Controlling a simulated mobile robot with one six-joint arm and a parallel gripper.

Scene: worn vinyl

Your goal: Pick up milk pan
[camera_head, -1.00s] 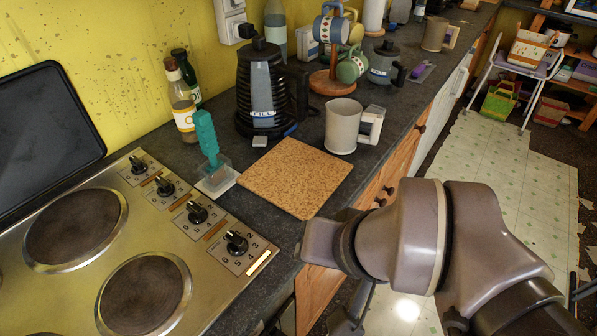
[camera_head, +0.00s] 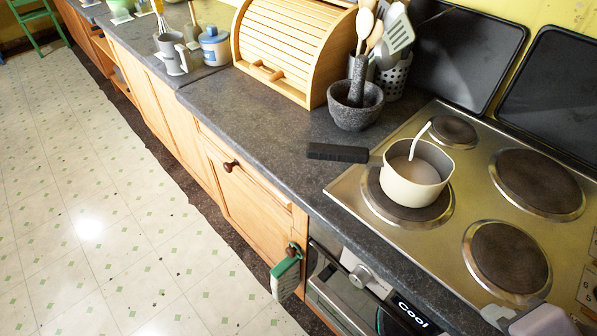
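The milk pan (camera_head: 408,190) is a small cream pot on the front-left hotplate of the stove. Its black handle (camera_head: 338,153) points left and reaches out over the grey counter. Pale liquid shows inside, and a thin white curved piece rises from it past the rim. Only a bit of my arm shows at the bottom right edge; my gripper's fingers are not visible.
A stone mortar with pestle (camera_head: 356,105) stands on the counter behind the handle. A wooden bread bin (camera_head: 290,50) and a utensil holder (camera_head: 394,76) are farther back. The counter left of the handle is clear.

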